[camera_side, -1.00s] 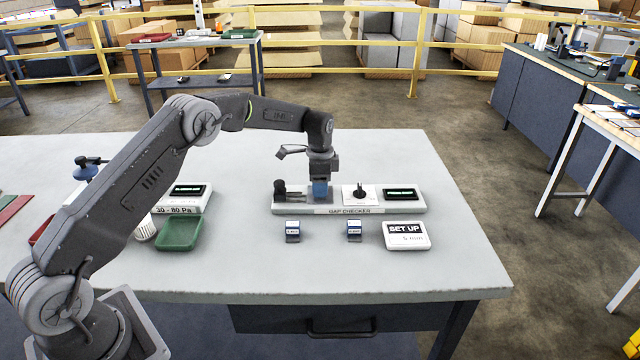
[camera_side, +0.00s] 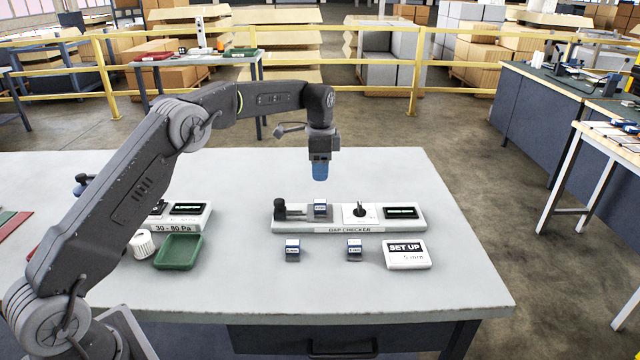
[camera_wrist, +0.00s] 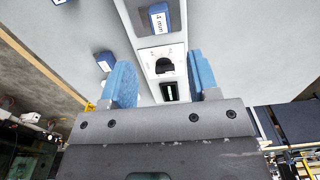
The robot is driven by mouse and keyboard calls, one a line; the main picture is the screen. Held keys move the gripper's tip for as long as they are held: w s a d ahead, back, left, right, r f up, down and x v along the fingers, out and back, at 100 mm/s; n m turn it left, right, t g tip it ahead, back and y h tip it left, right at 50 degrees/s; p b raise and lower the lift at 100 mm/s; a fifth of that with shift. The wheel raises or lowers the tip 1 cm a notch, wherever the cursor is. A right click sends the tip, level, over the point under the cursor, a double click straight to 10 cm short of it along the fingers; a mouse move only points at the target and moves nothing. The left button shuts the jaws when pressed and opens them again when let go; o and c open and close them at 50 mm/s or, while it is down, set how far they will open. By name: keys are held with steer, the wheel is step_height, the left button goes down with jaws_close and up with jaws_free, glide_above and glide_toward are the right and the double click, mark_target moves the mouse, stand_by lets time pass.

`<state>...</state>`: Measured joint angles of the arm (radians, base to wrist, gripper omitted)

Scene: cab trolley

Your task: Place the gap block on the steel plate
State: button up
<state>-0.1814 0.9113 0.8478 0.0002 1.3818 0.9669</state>
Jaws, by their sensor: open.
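A small blue-and-white gap block (camera_side: 320,207) stands on the gap checker (camera_side: 345,228), between the black knob (camera_side: 280,208) and the white dial panel (camera_side: 372,214). In the wrist view this block (camera_wrist: 158,17) has a label that reads 4 mm. Two similar blocks, a left one (camera_side: 292,251) and a right one (camera_side: 354,250), stand on the table in front of the checker. My gripper (camera_side: 320,178) is above the block on the checker, apart from it. Its blue fingers (camera_wrist: 162,85) are spread and empty in the wrist view.
A SET UP card (camera_side: 407,255) reading 5 mm lies at the right front of the checker. A green tray (camera_side: 178,251), a white knob (camera_side: 143,242) and a 30-80 Pa gauge unit (camera_side: 185,215) are to the left. The table's right front is clear.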

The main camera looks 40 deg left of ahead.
steer(key=s+d+r+n+t, duration=0.1)
steer(key=s+d+r+n, duration=0.15)
steer(key=s+r, duration=0.55)
steer(key=s+d+r+n+t, duration=0.2)
steer(key=s+d+r, duration=0.2)
steer(key=s+r, duration=0.45)
steer(key=s+d+f+n+t, duration=0.1)
steer(key=s+d+f+n, duration=0.1)
steer(key=s, duration=0.9)
steer(key=s+d+f+n+t, duration=0.1)
steer(key=s+f, duration=0.3)
steer(key=s, duration=0.7)
steer(key=shift+d+f+n+t, duration=0.15)
steer(key=shift+d+n+t, duration=0.15)
steer(key=shift+d+n, duration=0.4)
steer(key=shift+c, duration=0.3)
